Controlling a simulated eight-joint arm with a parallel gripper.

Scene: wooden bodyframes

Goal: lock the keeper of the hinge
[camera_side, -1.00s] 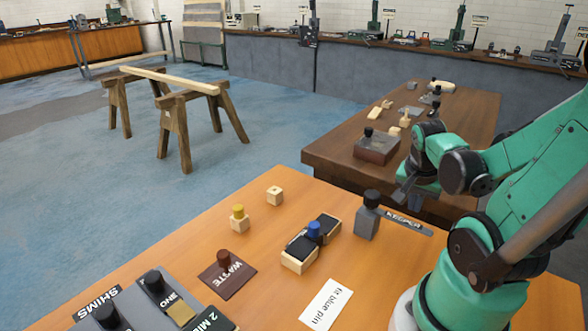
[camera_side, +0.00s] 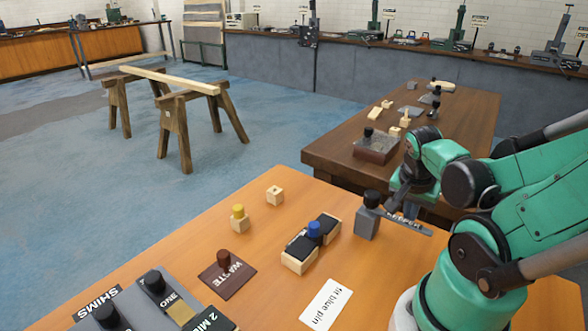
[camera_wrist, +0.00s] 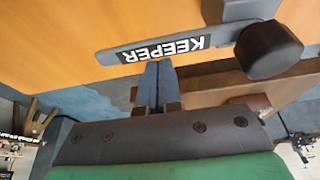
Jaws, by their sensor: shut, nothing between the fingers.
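The keeper (camera_side: 422,228) is a flat grey arm with a white-on-black KEEPER label. It reaches right from a grey post (camera_side: 367,224) with a black knob (camera_side: 371,198), pointing away from the hinge. The hinge (camera_side: 301,247) has dark leaves on pale wooden blocks, with a blue-headed pin (camera_side: 314,229) standing in it. My gripper (camera_side: 411,210) is at the far side of the keeper arm. In the wrist view my gripper (camera_wrist: 152,64) is shut and empty, its tips close to the edge of the keeper (camera_wrist: 150,48). I cannot tell whether they touch.
A yellow-topped peg in a wooden block (camera_side: 239,218) and a small wooden block (camera_side: 274,195) stand left of the hinge. A WASTE plate (camera_side: 227,280), shim trays (camera_side: 160,290) and a "fit blue pin" card (camera_side: 326,304) lie nearer. A second brown table (camera_side: 460,125) is behind.

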